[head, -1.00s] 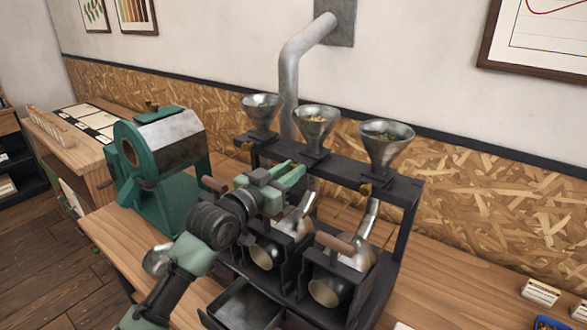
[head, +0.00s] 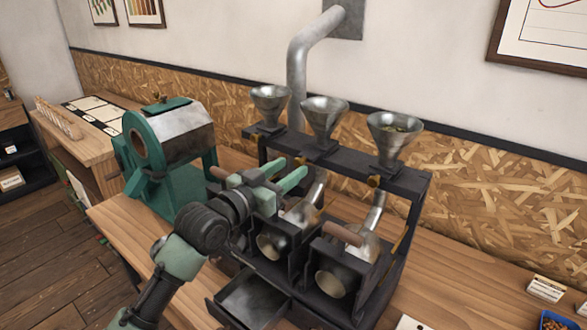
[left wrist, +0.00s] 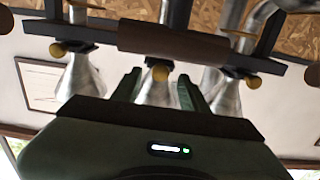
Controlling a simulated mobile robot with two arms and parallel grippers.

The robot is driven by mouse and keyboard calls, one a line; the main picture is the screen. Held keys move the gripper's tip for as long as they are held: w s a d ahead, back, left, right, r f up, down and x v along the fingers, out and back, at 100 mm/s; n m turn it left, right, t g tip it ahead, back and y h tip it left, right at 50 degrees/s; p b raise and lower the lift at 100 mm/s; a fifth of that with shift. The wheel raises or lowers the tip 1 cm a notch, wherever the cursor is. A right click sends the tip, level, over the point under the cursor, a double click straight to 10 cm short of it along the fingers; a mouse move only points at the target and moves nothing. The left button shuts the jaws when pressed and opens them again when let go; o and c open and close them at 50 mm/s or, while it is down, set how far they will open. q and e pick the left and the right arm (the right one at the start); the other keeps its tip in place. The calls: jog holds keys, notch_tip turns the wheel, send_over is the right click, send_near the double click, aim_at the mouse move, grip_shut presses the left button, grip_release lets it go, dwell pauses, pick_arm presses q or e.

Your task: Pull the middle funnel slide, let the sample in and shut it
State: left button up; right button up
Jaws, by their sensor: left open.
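The middle funnel (head: 325,118) is a metal cone on a black rack beam, between two like funnels. Its slide is largely hidden in the head view by my left gripper (head: 293,170). In the left wrist view, the slide's round yellow knob (left wrist: 160,73) shows between the spread green fingers of my left gripper (left wrist: 160,90), with the middle funnel (left wrist: 158,92) behind. The left gripper is open; I cannot tell whether its fingers touch the knob. The right slide's brass knob (head: 373,181) shows under the right funnel (head: 396,138). My right gripper is not in view.
Metal drums with wooden handles (head: 342,234) stand below the beam, close to my left arm. A green roaster (head: 165,150) is to the left. A dark open tray (head: 250,300) lies in front. A small card (head: 546,288) lies at right; bare tabletop (head: 460,285) is nearby.

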pick_arm(q)
jog(key=b+v, duration=0.1)
jog(key=v, duration=0.4)
jog(key=shift+a, duration=0.1)
dwell(1.2)
